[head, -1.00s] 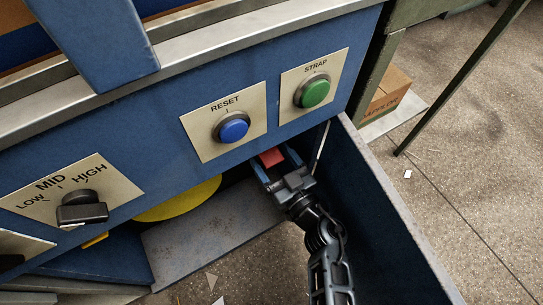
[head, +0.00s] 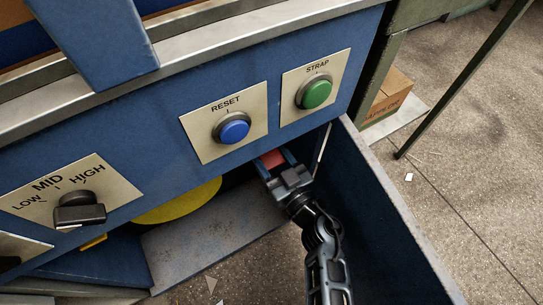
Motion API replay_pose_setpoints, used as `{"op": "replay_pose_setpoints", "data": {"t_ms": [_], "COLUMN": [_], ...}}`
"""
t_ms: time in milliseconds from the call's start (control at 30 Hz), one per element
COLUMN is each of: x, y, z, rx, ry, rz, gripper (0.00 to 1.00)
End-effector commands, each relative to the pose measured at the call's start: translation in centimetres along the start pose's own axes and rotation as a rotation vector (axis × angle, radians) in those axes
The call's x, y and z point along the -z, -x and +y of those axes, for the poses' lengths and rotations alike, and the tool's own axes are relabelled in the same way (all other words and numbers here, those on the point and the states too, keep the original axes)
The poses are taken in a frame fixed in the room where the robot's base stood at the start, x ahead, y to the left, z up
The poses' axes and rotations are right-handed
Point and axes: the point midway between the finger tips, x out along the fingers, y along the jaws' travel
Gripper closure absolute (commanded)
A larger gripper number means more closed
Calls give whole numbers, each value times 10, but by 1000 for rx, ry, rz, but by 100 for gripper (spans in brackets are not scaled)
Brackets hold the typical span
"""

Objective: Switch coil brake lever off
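A red piece (head: 272,159), which looks like the handle of the coil brake lever, shows under the blue panel, inside the open bay below the RESET and STRAP buttons. Only this short red part is visible; the rest of the lever is hidden by the panel and my gripper. My gripper (head: 275,163) reaches up into the bay from below, with one finger on each side of the red piece. I cannot tell whether both fingers touch it.
The blue RESET button (head: 234,128) and green STRAP button (head: 314,93) are just above my gripper. A blue side wall (head: 385,220) stands close on the right. A rotary knob (head: 79,211) is at left. A yellow round part (head: 180,204) lies inside the bay.

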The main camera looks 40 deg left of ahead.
Motion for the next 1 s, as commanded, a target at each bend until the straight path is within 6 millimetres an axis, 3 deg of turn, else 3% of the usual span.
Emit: {"op": "replay_pose_setpoints", "data": {"t_ms": [267, 1000], "x": [0, 26], "y": [0, 4], "z": [-1, 1], "rx": [2, 0], "ry": [0, 1], "rz": [-1, -142], "gripper": [96, 100]}}
